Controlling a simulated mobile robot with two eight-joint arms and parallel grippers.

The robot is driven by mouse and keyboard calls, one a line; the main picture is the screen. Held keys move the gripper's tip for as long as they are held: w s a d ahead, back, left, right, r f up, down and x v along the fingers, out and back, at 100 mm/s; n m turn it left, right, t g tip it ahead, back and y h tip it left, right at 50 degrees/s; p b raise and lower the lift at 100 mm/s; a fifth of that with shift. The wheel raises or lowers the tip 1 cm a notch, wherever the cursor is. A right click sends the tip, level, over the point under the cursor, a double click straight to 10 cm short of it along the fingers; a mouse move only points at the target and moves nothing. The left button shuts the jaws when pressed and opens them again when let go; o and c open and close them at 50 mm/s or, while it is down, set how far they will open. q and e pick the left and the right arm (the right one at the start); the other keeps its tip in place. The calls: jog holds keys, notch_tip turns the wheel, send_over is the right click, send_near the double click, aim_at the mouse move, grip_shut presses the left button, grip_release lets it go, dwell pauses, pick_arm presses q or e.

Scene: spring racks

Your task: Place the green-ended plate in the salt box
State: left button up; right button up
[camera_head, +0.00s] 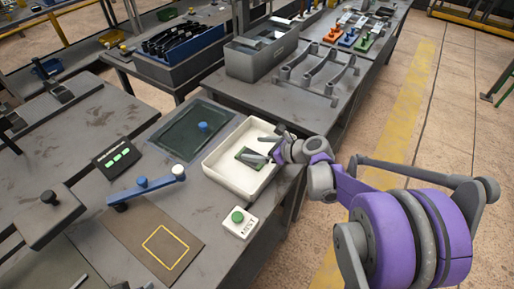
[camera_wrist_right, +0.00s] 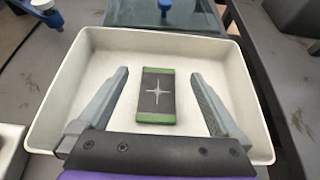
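The green-ended plate (camera_wrist_right: 156,97) is a dark block with green ends and a pale star mark. It lies flat on the floor of a white box (camera_wrist_right: 255,125), which I take to be the salt box. The plate also shows in the head view (camera_head: 251,158), inside the same white box (camera_head: 228,184). My right gripper (camera_wrist_right: 160,82) is open over the box, with its fingers apart on either side of the plate, not touching it. In the head view, my right gripper (camera_head: 262,148) reaches in from the right. My left gripper is not in view.
A green-topped button box (camera_head: 239,223) stands in front of the white box. A dark glassy panel (camera_head: 190,130) with a blue knob lies behind-left. A blue-handled lever (camera_head: 147,188) and a brown mat with a yellow square (camera_head: 150,240) are at left. A grey rack (camera_head: 316,75) stands beyond.

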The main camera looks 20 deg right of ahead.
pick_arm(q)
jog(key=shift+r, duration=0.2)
pick_arm(e)
jog(key=shift+r, duration=0.25)
pick_arm(q)
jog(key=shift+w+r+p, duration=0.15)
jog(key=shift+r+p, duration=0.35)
jog(key=shift+p, duration=0.05)
pick_arm(e)
jog(key=shift+s+d+r, duration=0.3)
jog(key=shift+s+r, duration=0.1)
jog(key=shift+r, duration=0.3)
jog(key=v, duration=1)
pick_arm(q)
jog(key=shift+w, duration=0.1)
pick_arm(e)
jog(key=s+a+f+n+g+h, duration=0.1)
jog(key=s+a+n, duration=0.3)
jog(key=n, duration=0.6)
jog(key=s+a+f+n+g+h, duration=0.2)
jog(key=s+a+f+n+h, duration=0.1)
jog(key=s+n, duration=0.4)
jog(key=s+a+f+n+g+h, duration=0.2)
jog(key=s+a+f+n, duration=0.2)
jog(key=n, duration=0.9)
jog(key=shift+s+a+f, duration=0.25)
jog(key=shift+s+a, duration=0.45)
jog(key=shift+s, duration=0.35)
